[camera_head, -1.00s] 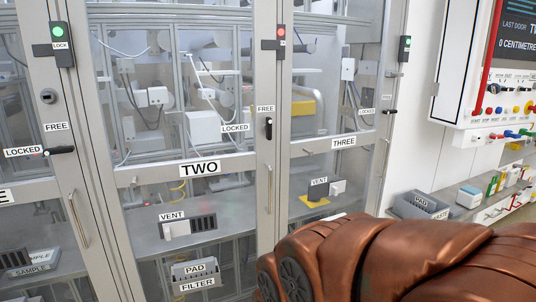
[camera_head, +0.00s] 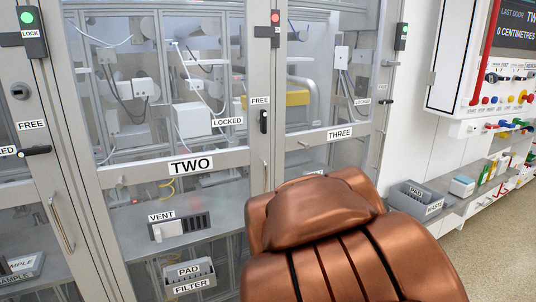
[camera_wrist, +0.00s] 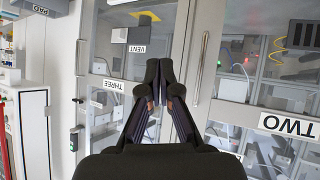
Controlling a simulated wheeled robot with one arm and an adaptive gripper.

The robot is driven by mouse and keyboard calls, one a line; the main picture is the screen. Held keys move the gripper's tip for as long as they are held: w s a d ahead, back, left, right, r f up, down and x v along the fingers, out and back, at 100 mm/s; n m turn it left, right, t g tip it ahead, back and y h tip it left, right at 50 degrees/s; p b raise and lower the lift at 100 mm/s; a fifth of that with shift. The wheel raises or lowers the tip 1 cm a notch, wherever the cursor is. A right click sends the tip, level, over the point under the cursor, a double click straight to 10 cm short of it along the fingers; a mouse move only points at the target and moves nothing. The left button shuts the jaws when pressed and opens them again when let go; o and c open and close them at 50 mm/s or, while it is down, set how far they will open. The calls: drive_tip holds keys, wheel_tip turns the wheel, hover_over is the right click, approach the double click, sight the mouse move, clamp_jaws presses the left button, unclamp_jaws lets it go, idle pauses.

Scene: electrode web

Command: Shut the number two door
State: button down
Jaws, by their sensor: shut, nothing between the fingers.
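The number two door (camera_head: 135,177) is a grey framed glass door with a TWO label (camera_head: 190,166). It looks flush or nearly flush with its frame; I cannot tell if a small gap remains. Its black lever (camera_head: 263,122) stands upright, toward FREE, with LOCKED to its left. The lamp above it (camera_head: 275,17) is red. In the wrist view, which is turned over, my gripper (camera_wrist: 160,65) is shut and empty, in front of the post between doors two and three. The door's pull handle (camera_wrist: 200,65) is just right of the fingertips. My copper arm hides the gripper in the head view.
Door three (camera_head: 335,134) is to the right and another door (camera_head: 35,150) to the left, both with green lamps. A control panel (camera_head: 480,90) and a shelf with a grey bin (camera_head: 410,198) stand at the right. Floor (camera_head: 500,240) shows at lower right.

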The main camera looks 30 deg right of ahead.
drive_tip(key=w+d+r+t, duration=0.3)
drive_tip(key=w+d+r, duration=0.1)
drive_tip(key=w+r, duration=0.1)
drive_tip(key=n+t+y, duration=0.3)
drive_tip(key=t+y, duration=0.1)
drive_tip(key=t, duration=0.2)
approach(265, 150)
drive_tip(key=shift+w+d+p, duration=0.2)
drive_tip(key=shift+w+p, duration=0.35)
drive_tip(key=shift+w, duration=0.65)
drive_tip(key=shift+w+d+p, duration=0.15)
drive_tip(key=shift+w+p, duration=0.35)
drive_tip(key=shift+w, duration=0.65)
drive_tip(key=shift+w+d+p, duration=0.2)
drive_tip(key=shift+w+p, duration=0.35)
drive_tip(key=shift+w, duration=0.65)
drive_tip(key=shift+w, duration=0.1)
